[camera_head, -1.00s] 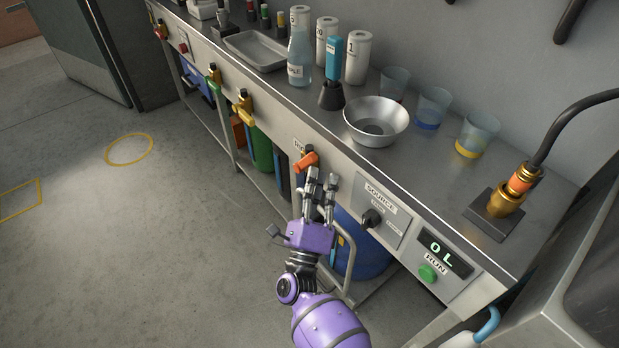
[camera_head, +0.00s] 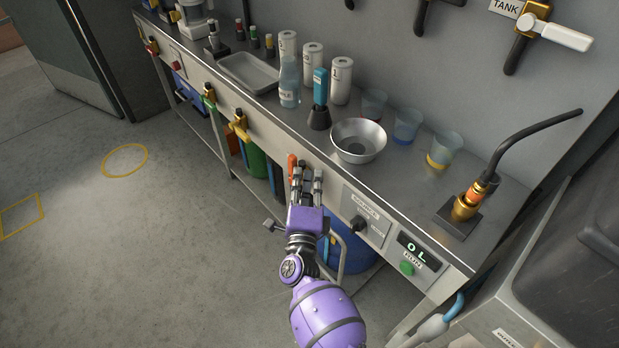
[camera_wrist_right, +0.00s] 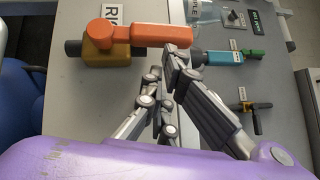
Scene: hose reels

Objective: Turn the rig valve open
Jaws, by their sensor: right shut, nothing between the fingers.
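The rig valve has an orange lever (camera_head: 292,167) on the front panel of the bench. In the right wrist view its lever (camera_wrist_right: 150,35) reaches right from a brass-coloured body (camera_wrist_right: 122,57), below a partly cut-off label (camera_wrist_right: 111,14). My right gripper (camera_head: 306,172) is shut and empty, with its fingertips close beside the lever. In the wrist view the fingertips (camera_wrist_right: 163,68) lie just below the lever's free end; I cannot tell whether they touch it. My left gripper is not in view.
A source dial (camera_head: 357,223) and green run button (camera_head: 407,269) are to the right. A metal bowl (camera_head: 357,135) and hose nozzle (camera_head: 466,205) stand on the bench. The floor at left is clear.

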